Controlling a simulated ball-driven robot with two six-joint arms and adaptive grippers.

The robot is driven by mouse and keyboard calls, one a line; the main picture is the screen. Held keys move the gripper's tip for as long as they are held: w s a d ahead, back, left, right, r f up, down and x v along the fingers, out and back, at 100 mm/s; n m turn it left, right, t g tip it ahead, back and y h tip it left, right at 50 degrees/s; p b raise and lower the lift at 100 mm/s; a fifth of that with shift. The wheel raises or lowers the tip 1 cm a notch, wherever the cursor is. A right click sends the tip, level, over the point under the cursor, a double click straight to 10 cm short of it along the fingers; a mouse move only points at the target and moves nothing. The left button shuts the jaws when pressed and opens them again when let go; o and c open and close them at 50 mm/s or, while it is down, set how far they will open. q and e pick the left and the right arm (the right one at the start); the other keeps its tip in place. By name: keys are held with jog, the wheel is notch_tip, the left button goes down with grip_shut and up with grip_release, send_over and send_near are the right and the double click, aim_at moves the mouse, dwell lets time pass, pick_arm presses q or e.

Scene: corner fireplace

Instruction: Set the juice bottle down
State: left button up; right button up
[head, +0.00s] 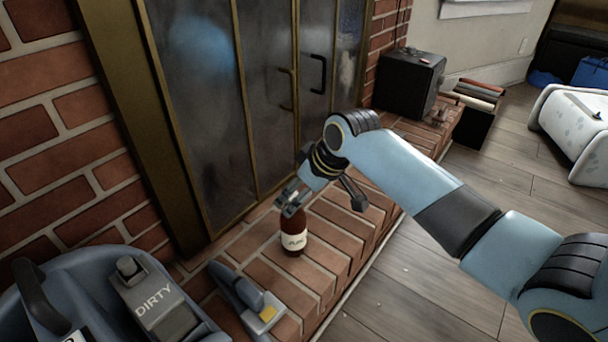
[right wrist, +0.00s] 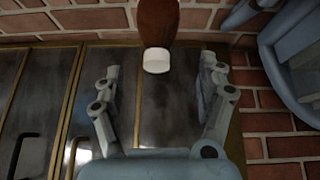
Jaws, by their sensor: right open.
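The juice bottle (head: 293,229), dark red-brown with a pale label, stands upright on the brick hearth (head: 345,226) in front of the fireplace doors. My right gripper (head: 290,203) is at the bottle's top and hides its upper end in the head view. In the right wrist view, the bottle (right wrist: 157,22) comes in from the top edge with its white end toward me. The fingers of my right gripper (right wrist: 160,82) are spread apart there, with a visible gap between each finger and the bottle. My left gripper is not in view.
A blue-grey bucket marked DIRTY (head: 155,302) is at lower left. A grey tool with a yellow patch (head: 246,298) lies on the hearth between it and the bottle. Glass fireplace doors (head: 205,110) stand close behind. A black box (head: 408,84) sits farther along the hearth.

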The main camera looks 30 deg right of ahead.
jog(key=shift+p+v, duration=0.35)
jog(key=shift+v, duration=0.7)
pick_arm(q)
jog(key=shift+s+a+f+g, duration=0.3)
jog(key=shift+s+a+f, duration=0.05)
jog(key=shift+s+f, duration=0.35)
pick_arm(e)
jog(key=s+f+m+g+h, duration=0.1)
jog(key=s+f, duration=0.4)
jog(key=s, duration=1.2)
jog(key=s+d+f+m+g+h, duration=0.1)
jog(key=s+f+g, duration=0.3)
jog(key=s, duration=1.3)
jog(key=shift+d+f+m, duration=0.2)
jog(key=shift+f+m, duration=0.4)
jog(key=shift+m, duration=0.1)
